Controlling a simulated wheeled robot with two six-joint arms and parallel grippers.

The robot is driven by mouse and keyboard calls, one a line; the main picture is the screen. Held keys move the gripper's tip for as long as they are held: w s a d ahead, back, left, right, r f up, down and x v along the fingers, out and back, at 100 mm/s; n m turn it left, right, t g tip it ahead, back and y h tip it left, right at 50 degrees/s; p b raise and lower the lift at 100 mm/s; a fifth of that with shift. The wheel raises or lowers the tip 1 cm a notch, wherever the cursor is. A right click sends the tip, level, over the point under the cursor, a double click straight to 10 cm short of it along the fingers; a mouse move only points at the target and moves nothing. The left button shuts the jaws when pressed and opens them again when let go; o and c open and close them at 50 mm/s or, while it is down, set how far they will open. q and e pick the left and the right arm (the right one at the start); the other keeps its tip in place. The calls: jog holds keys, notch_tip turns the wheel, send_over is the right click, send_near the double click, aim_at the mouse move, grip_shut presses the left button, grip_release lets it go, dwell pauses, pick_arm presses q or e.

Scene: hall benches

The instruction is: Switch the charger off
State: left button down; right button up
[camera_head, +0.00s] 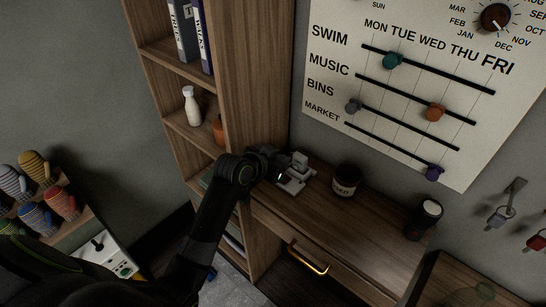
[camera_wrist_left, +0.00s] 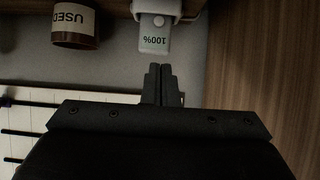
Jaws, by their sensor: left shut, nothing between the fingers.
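The charger (camera_head: 294,180) is a small pale device on the wooden desk, near the shelf's side. In the left wrist view its light face (camera_wrist_left: 155,40) reads "100%" upside down, with a round button (camera_wrist_left: 158,20) on it. My left gripper (camera_head: 281,177) is right at the charger in the head view and partly covers it. In the left wrist view the shut, empty fingertips (camera_wrist_left: 162,68) are just below the charger's labelled end. I cannot tell whether they touch it. My right gripper does not show.
A dark cylinder (camera_head: 424,219) stands farther right. The shelf (camera_head: 262,80) rises close on the left. The desk between pot and cylinder is clear.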

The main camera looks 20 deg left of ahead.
pick_arm(q)
jog(key=shift+s+a+r, duration=0.3)
jog(key=shift+s+r, duration=0.5)
jog(key=shift+r, duration=0.15)
jog(key=shift+s+a+r, duration=0.25)
jog(key=shift+s+r, duration=0.55)
jog(key=shift+r, duration=0.15)
